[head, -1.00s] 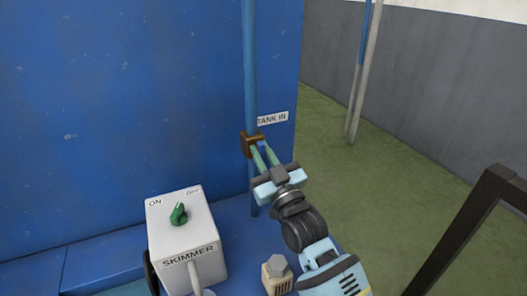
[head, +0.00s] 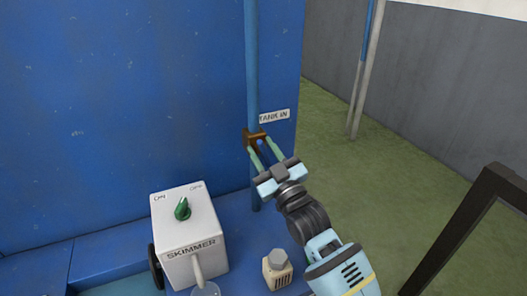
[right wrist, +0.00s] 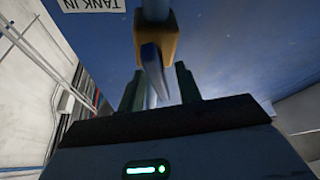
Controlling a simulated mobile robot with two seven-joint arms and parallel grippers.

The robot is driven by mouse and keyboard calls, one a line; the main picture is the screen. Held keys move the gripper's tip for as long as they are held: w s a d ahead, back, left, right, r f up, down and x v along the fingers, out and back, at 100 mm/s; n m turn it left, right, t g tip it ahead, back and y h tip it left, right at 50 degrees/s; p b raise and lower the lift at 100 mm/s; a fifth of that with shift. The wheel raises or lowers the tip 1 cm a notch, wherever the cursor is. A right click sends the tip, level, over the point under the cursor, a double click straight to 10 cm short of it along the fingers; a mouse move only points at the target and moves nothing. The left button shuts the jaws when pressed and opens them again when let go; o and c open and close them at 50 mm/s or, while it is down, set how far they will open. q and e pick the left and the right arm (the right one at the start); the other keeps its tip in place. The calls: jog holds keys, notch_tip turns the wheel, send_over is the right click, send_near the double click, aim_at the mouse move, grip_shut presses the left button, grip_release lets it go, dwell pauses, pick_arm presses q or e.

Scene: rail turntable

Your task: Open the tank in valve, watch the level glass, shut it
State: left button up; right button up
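The TANK IN valve (head: 256,135) is a brown body on a vertical blue pipe (head: 252,70), next to its white label (head: 274,116). My right gripper (head: 262,149) is at the valve with its green fingers apart. In the right wrist view, the valve's blue lever (right wrist: 153,72) reaches down between the two fingers (right wrist: 158,88) from the yellow-brown body (right wrist: 156,43). The fingers stand on either side of the lever, and I see a gap at its right. I cannot make out a level glass for certain. My left gripper is out of view.
A white SKIMMER box (head: 188,230) with a green ON/OFF knob (head: 182,209) stands left of my right arm. A small cream part with a grey cap (head: 278,268) is close beside the arm. A dark frame (head: 465,225) stands at right; green floor lies between.

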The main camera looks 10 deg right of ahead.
aim_at(266, 156)
jog(key=v, duration=0.6)
jog(key=shift+s+d+f+b, duration=0.15)
jog(key=shift+s+f+b, duration=0.1)
jog(key=shift+b, duration=0.1)
jog(key=shift+s+d, duration=0.15)
jog(key=shift+s, duration=0.4)
jog(key=shift+f, duration=0.15)
